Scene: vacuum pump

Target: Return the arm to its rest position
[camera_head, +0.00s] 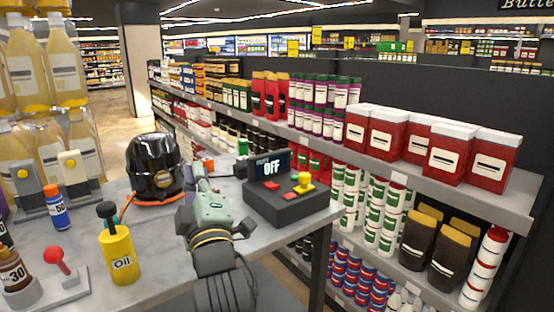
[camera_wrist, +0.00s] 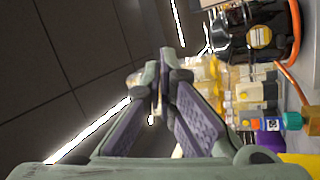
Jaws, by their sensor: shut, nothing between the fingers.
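My gripper (camera_head: 199,170) is above the grey table (camera_head: 165,225), between a black domed device and a dark control box, with my arm reaching in from the bottom of the head view. In the wrist view my gripper (camera_wrist: 166,68) is shut, its fingers meeting at the tips with nothing between them. The black device (camera_head: 153,165) stands to the left of my gripper with an orange hose; it also shows at the upper right of the wrist view (camera_wrist: 237,35). The control box (camera_head: 285,205) has a display reading OFF (camera_head: 271,167), a red button and a yellow knob.
A yellow oil can (camera_head: 118,254), a blue bottle (camera_head: 55,208), a brown bottle (camera_head: 16,277) and a red-knobbed lever (camera_head: 56,258) stand on the left of the table. Large oil bottles (camera_head: 30,70) are stacked behind. A stocked shelf (camera_head: 440,185) runs along the right.

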